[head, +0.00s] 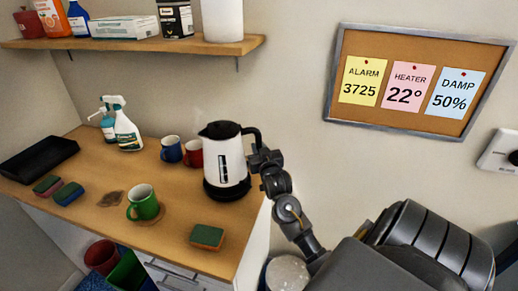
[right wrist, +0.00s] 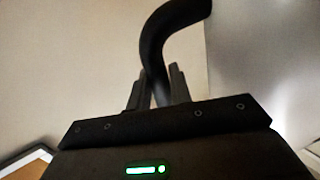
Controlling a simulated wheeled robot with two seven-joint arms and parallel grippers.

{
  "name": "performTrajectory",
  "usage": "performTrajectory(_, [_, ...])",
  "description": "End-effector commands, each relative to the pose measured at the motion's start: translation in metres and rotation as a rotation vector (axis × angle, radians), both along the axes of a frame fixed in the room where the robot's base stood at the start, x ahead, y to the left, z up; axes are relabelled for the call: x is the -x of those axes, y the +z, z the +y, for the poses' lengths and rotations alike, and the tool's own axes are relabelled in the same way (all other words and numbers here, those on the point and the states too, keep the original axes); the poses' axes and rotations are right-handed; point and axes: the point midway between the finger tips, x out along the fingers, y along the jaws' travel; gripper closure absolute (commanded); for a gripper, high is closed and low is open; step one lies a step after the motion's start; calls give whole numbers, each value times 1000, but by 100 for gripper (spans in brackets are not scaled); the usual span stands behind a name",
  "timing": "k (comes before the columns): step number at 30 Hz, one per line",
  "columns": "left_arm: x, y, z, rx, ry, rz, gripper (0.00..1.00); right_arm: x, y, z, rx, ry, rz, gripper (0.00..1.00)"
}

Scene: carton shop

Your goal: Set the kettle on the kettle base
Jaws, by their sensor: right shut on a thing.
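The white kettle (head: 230,158) with a black lid and handle stands upright at the right end of the wooden counter. A black round part (head: 227,191), which looks like the kettle base, shows directly under its white body. I cannot tell whether the kettle is fully seated or slightly above it. My right gripper (head: 261,160) is shut on the kettle's black handle, right of the body. In the right wrist view the curved handle (right wrist: 152,48) passes between the two fingers of the gripper (right wrist: 158,88). My left gripper is not in view.
Blue mug (head: 171,149) and red mug (head: 193,154) stand just left of the kettle. A green mug (head: 143,202) and a sponge (head: 207,236) lie in front. Spray bottles (head: 127,131), more sponges (head: 68,193) and a black tray (head: 37,160) are left. A shelf (head: 130,44) hangs above.

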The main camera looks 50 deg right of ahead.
Motion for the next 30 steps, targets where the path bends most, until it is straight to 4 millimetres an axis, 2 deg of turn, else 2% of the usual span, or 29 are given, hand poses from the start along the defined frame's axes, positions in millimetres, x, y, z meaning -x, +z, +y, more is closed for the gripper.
performTrajectory(1, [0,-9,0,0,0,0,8,0,-5,0,1,-1,-10,100])
performTrajectory(7, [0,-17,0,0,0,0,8,0,-13,0,0,-1,-10,100])
performTrajectory(30, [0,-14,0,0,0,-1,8,0,-12,0,0,-1,-10,100])
